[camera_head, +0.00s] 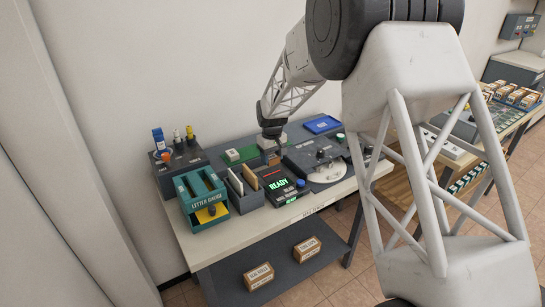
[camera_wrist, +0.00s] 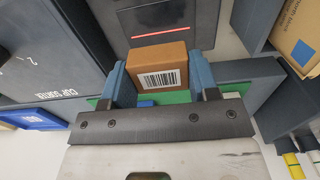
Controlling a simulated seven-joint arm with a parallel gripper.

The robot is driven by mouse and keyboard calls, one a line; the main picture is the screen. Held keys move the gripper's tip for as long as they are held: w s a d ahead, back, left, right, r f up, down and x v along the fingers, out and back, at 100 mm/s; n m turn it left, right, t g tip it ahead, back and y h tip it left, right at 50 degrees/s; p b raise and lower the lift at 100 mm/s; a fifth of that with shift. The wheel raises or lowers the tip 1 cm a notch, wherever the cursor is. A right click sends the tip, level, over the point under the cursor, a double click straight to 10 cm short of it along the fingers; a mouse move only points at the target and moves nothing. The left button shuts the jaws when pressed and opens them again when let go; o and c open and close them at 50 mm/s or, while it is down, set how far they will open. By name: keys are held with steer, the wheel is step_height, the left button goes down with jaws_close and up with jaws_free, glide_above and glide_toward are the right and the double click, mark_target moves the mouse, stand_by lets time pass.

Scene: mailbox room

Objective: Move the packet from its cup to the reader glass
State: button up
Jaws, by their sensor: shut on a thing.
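The packet is a small brown box with a barcode label (camera_wrist: 160,72). My gripper (camera_wrist: 160,80) is shut on it, with one blue-grey finger on each side. In the head view my gripper (camera_head: 271,132) points down over the back of the bench, and the packet is small and hard to make out there. The reader glass (camera_wrist: 160,36) is a dark panel with a red line, just beyond the packet in the wrist view. The reader (camera_head: 284,188) shows a green READY sign in the head view. I cannot clearly tell the packet's cup; a green surface (camera_wrist: 178,97) shows below the packet.
A letter holder with envelopes (camera_head: 243,187) stands left of the reader, beside a green letter gauge (camera_head: 203,197). A grey machine with a round disc (camera_head: 325,170) stands close on the right. A blue tray (camera_head: 322,124) lies behind it. Bottles (camera_head: 177,137) stand at far left.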

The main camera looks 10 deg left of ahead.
mark_target(272, 173)
steer(key=shift+f, duration=0.1)
steer(key=shift+f, duration=2)
steer(key=shift+f, duration=0.6)
stand_by(0.5)
steer(key=o, duration=1.2)
steer(key=shift+o, duration=0.2)
steer(key=shift+r, duration=0.15)
steer(key=shift+r, duration=2.9)
